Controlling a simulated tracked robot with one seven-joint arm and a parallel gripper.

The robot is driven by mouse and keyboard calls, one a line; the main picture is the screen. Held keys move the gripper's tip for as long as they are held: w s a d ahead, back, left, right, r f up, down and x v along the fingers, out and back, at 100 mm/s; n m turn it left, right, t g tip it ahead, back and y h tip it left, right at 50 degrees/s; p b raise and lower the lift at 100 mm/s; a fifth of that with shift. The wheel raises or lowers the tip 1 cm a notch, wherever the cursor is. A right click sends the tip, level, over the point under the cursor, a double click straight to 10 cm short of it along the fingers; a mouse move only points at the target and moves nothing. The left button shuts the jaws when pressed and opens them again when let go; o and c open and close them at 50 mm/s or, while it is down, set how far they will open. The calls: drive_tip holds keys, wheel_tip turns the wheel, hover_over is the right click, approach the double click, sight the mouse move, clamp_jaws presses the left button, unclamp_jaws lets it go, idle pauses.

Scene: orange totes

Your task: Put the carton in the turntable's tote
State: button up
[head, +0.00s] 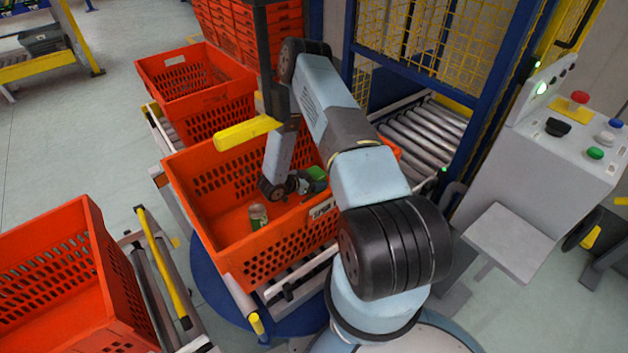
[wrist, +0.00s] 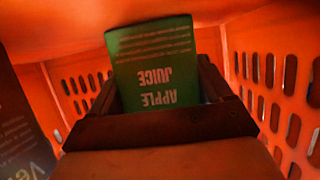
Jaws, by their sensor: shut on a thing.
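The green carton (wrist: 155,65), marked "APPLE JUICE", appears upside down in the wrist view. My gripper (wrist: 155,108) is shut on it, with a jaw at each side. In the head view my gripper (head: 304,184) is down inside the turntable's orange tote (head: 205,178), and the green carton (head: 316,174) shows at its tip. I cannot tell whether the carton touches the tote floor. The tote stands on rollers above the blue turntable (head: 208,272). My arm hides the tote's right part.
A clear container with a green label (head: 258,217) stands in the same tote. Other orange totes stand behind (head: 192,84) and at left (head: 68,262). A control box (head: 560,150) is right.

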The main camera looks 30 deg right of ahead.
drive_tip(key=shift+f, duration=0.1)
drive_tip(key=o, duration=1.2)
drive_tip(key=shift+c, duration=0.2)
drive_tip(key=v, duration=1.2)
